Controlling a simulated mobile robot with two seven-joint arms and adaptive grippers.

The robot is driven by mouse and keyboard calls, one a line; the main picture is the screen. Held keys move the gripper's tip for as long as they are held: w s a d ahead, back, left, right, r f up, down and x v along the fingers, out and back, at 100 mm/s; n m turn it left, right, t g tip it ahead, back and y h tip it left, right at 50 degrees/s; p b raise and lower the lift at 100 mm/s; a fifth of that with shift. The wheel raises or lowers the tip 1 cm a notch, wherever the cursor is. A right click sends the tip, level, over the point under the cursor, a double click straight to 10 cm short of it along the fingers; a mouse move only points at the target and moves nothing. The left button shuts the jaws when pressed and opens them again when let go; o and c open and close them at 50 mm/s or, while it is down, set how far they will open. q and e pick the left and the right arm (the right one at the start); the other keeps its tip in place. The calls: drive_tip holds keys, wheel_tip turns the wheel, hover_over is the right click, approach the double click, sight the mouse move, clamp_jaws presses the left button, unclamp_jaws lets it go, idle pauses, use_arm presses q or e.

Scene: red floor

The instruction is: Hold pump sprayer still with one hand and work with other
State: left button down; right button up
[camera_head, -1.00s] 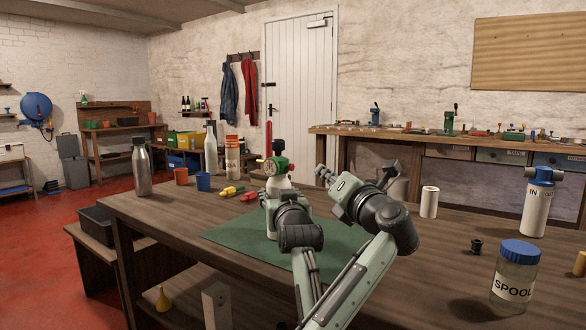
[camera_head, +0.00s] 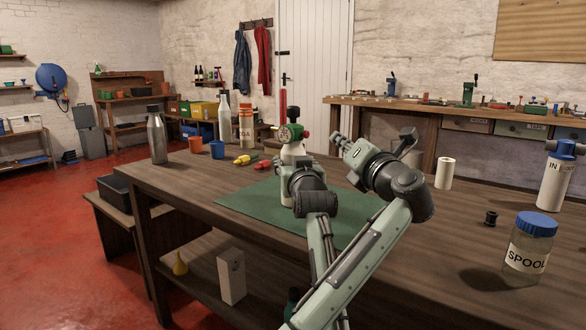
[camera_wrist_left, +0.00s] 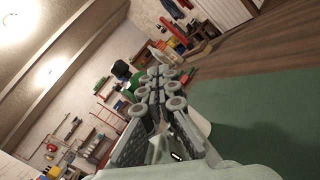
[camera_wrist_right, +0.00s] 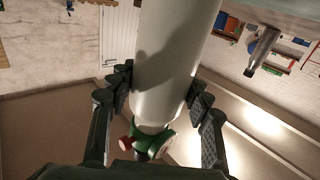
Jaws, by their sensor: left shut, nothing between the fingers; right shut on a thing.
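The pump sprayer (camera_head: 292,151), with a white body and a green head with a red knob, stands on the green mat (camera_head: 241,203) in the head view. My right gripper (camera_head: 290,168) is closed around its body. In the right wrist view the white body (camera_wrist_right: 172,50) lies between the fingers (camera_wrist_right: 160,95), with the green head at the bottom. My left gripper (camera_head: 343,146) is shut and empty, right of the sprayer and apart from it. In the left wrist view its fingertips (camera_wrist_left: 162,88) are together, partly covering the sprayer's green head (camera_wrist_left: 122,70) behind them.
Left of the mat stand a metal bottle (camera_head: 157,137), an orange cup (camera_head: 195,145), a blue cup (camera_head: 217,150) and tall bottles. On the right are a white roll (camera_head: 445,173), a small black spool (camera_head: 490,219), a labelled jar (camera_head: 525,262) and a filter canister (camera_head: 553,182).

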sight(304, 134)
idle(0.7)
use_arm(q)
drive_tip(key=d, duration=0.1)
drive_tip(key=s+d, duration=0.2)
drive_tip(key=shift+s+d, duration=0.25)
drive_tip(key=shift+d, duration=0.15)
drive_tip(key=shift+a, duration=0.1)
drive_tip(key=w+a, duration=0.5)
drive_tip(key=a, duration=0.2)
drive_tip(key=shift+w, duration=0.15)
idle(1.3)
drive_tip(key=shift+w+a, duration=0.2)
drive_tip(key=shift+a, duration=0.1)
